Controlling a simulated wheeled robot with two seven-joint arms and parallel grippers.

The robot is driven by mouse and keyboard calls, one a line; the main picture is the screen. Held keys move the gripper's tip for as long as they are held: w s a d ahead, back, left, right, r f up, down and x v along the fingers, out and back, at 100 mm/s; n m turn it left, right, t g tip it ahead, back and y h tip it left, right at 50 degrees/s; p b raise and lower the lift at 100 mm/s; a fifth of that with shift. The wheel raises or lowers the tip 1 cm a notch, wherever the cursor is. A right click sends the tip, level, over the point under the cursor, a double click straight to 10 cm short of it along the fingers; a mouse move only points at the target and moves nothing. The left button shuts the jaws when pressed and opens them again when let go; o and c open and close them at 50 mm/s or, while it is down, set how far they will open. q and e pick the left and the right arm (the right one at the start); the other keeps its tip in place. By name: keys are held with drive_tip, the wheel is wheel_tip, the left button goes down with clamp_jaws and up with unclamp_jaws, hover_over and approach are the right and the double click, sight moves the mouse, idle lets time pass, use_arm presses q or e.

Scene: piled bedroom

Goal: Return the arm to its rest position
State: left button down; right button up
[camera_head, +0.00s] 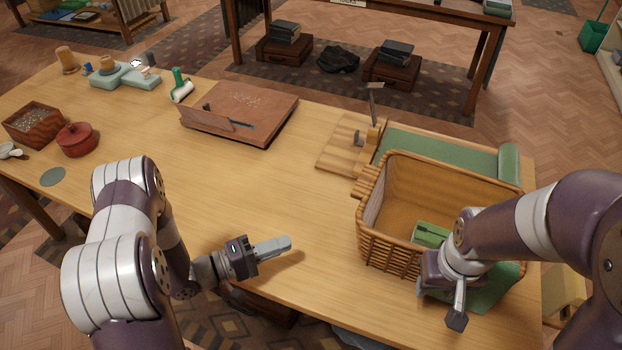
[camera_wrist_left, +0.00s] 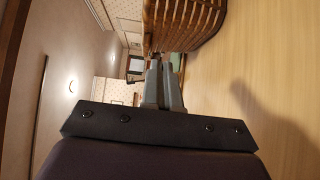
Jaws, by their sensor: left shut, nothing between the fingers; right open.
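My left gripper (camera_head: 272,248) is low over the front middle of the wooden table (camera_head: 290,190), its fingers pointing right toward the wicker basket. Its fingers are closed together with nothing between them, and they also show in the left wrist view (camera_wrist_left: 164,84). My right gripper (camera_head: 440,300) is at the near side of the basket, in front of its right part. Its jaws are open, though the arm and wrist partly hide them. The wicker basket (camera_head: 375,240) stands at the table's right end and holds a green object (camera_head: 430,234). The basket also shows in the left wrist view (camera_wrist_left: 185,25).
A wooden board (camera_head: 255,103) with a dark tool lies at the table's middle back. A red lidded pot (camera_head: 76,139) and a wooden box (camera_head: 33,124) stand at the left. A green mat (camera_head: 440,155) lies behind the basket. The table between pot and basket is mostly clear.

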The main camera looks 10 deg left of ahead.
use_arm(q)
drive_tip(key=w+a+r+m+g+y, duration=0.2)
drive_tip(key=w+a+m+y, duration=0.5)
drive_tip(key=y, duration=0.6)
drive_tip(key=s+r+g+y, duration=0.1)
drive_tip(key=s+r+g, duration=0.1)
drive_tip(key=s, duration=0.6)
drive_tip(key=s+r+g+y, duration=0.1)
drive_tip(key=s+r+g, duration=0.2)
drive_tip(key=s, duration=0.5)
drive_tip(key=shift+s+d+r+n+g, duration=0.25)
drive_tip(key=shift+s+d+n+g, duration=0.1)
drive_tip(key=shift+n+g, duration=0.05)
drive_tip(key=shift+s, duration=0.1)
